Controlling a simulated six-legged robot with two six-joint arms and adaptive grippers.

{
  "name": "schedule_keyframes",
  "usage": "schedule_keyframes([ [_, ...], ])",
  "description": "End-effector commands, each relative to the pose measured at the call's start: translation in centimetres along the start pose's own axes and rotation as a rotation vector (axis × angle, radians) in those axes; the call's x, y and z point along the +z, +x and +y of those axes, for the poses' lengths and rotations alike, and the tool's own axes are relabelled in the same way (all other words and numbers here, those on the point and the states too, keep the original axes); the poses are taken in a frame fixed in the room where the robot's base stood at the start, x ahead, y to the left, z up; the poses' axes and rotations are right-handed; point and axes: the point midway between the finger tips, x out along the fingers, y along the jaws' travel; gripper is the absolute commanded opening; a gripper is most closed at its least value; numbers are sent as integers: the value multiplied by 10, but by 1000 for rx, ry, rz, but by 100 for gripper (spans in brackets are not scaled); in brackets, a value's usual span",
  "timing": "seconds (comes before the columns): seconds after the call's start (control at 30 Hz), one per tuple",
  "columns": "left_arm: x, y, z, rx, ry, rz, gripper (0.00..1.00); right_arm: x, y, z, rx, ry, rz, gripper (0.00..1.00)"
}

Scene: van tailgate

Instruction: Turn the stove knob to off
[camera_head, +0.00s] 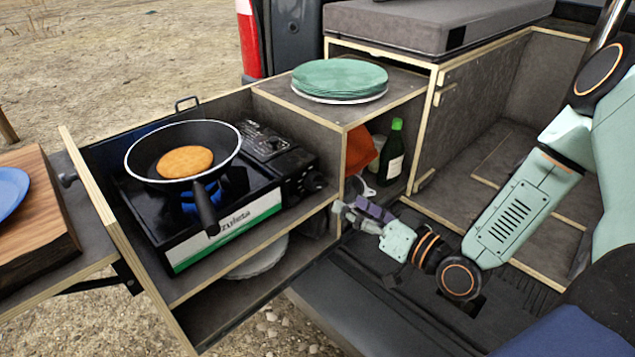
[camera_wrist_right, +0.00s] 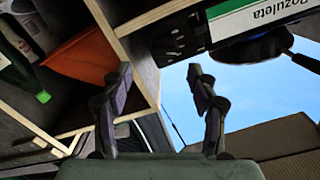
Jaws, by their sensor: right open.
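The camping stove (camera_head: 225,232) stands in the pull-out drawer unit, with a blue flame under the pan. Its black stove knob (camera_head: 315,182) sits at the right end of the front panel. My right gripper (camera_head: 352,210) is to the right of and slightly below the knob, apart from it. In the right wrist view the gripper's fingers (camera_wrist_right: 160,82) are spread and empty. The stove's white and green label (camera_wrist_right: 262,14) and the dark knob (camera_wrist_right: 178,38) appear beyond them, upside down. My left gripper is not in view.
A black frying pan (camera_head: 140,150) with a pancake (camera_head: 185,161) is on the burner, its handle pointing forward. Green plates (camera_head: 340,78) sit on the shelf box. A green bottle (camera_head: 393,150) and orange item (camera_head: 360,148) are inside it. The wooden shelf edge (camera_head: 337,212) is close to my right gripper.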

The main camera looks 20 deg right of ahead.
Motion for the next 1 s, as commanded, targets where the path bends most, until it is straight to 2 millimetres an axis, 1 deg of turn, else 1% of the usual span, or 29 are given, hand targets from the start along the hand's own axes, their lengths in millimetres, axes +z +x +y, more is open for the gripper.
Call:
schedule_keyframes([
  [0.1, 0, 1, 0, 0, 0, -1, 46, -7, -1, -4, -17, -5, 32, 59],
  [0.23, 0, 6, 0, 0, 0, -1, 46, -6, 5, -3, -19, -7, 33, 59],
  [0.5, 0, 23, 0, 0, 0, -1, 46, -6, 38, -4, -19, -9, 29, 59],
  [0.7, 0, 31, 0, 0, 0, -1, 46, -7, 61, -5, -19, -8, 29, 59],
  [0.83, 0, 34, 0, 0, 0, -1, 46, -8, 71, -5, -17, -7, 31, 59],
  [1.0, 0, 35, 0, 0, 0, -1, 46, -9, 77, -6, -16, -4, 31, 59],
])
